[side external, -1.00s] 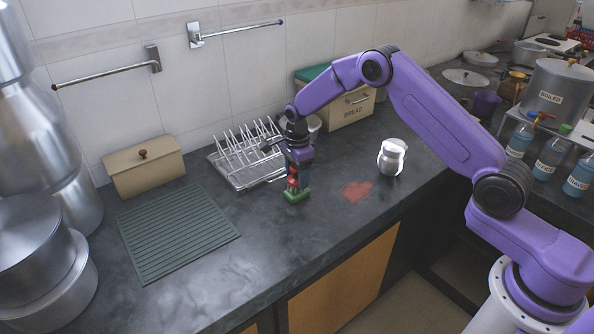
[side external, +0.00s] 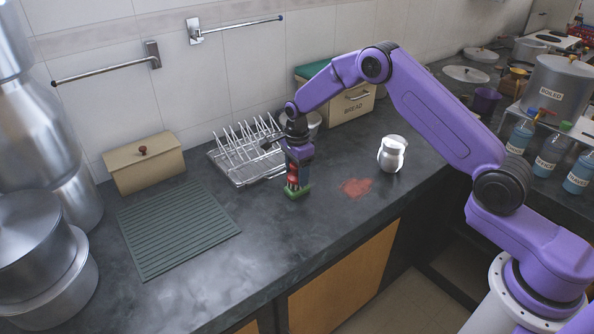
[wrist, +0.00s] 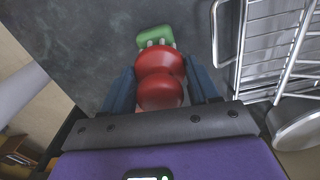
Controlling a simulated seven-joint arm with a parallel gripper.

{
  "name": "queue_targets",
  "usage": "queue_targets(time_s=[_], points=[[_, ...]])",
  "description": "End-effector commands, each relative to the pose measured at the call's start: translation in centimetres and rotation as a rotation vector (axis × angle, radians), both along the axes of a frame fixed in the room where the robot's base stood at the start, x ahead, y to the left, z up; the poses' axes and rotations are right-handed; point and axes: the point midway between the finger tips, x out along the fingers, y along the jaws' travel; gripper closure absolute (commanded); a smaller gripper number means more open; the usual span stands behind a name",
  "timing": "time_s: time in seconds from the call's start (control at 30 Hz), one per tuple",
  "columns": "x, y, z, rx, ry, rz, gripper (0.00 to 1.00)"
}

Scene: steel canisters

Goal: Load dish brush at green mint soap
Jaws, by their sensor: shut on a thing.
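The red dish brush (wrist: 160,74) is between the two blue fingers of my gripper (wrist: 162,88) in the wrist view. The gripper is shut on it. Pale bristles show at the brush's far end, up against the green mint soap (wrist: 155,36). They look to be touching, but I cannot tell how hard. In the side view, my gripper (side external: 297,178) points down just above the counter, with the green soap (side external: 296,193) directly below it. The fingers hide part of the brush.
A wire dish rack (side external: 245,178) stands close behind my gripper. A green ribbed mat (side external: 178,230) and a beige box (side external: 145,164) are left. Counter in front is clear.

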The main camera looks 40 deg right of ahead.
Motion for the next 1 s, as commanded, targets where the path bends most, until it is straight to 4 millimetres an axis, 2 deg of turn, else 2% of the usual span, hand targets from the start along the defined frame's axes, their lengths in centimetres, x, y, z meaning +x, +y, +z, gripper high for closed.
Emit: queue_targets(time_s=[1.0], points=[[0.03, 0.01, -0.77, 0.000, -0.001, 0.000, 0.64]])
